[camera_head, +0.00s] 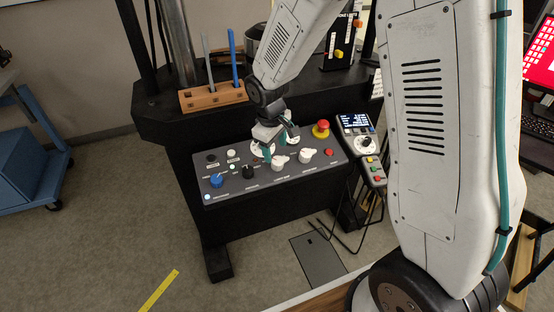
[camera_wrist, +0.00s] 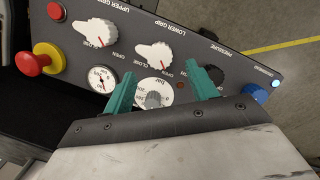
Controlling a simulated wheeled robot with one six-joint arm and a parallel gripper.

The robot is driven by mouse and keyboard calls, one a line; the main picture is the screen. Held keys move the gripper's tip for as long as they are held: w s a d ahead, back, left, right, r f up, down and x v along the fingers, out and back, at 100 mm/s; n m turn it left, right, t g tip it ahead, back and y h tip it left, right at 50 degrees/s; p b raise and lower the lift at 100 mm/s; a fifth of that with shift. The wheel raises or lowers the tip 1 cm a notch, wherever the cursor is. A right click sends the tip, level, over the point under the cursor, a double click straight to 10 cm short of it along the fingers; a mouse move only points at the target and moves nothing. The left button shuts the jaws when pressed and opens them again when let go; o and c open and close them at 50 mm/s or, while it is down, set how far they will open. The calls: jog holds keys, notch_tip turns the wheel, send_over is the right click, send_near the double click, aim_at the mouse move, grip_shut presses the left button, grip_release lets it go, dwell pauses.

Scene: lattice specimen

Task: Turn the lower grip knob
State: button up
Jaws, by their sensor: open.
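The lower grip knob (camera_wrist: 153,56) is a white knob on the dark control panel, with its printed label beside it in the wrist view. It also shows in the head view (camera_head: 280,162), at the front of the panel. My gripper (camera_wrist: 160,72) is open, its two teal fingers apart and nothing between them but the panel's dial. The knob lies just beyond the fingertips, roughly between their lines. In the head view my gripper (camera_head: 278,148) hangs over the panel just behind the knob. I cannot tell the exact height of the fingertips above the panel.
The white upper grip knob (camera_wrist: 95,31) stands beside the lower one. A black pressure knob (camera_wrist: 212,74), a blue knob (camera_head: 216,180) and a red emergency button (camera_head: 321,129) share the panel. Two gauges sit near the fingers. A wooden holder (camera_head: 214,96) stands behind.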

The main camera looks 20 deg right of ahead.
aim_at(277, 160)
jog(key=f, duration=0.5)
jog(key=shift+w+d+f, duration=0.2)
jog(key=shift+d+f, duration=0.15)
jog(key=shift+f, duration=0.05)
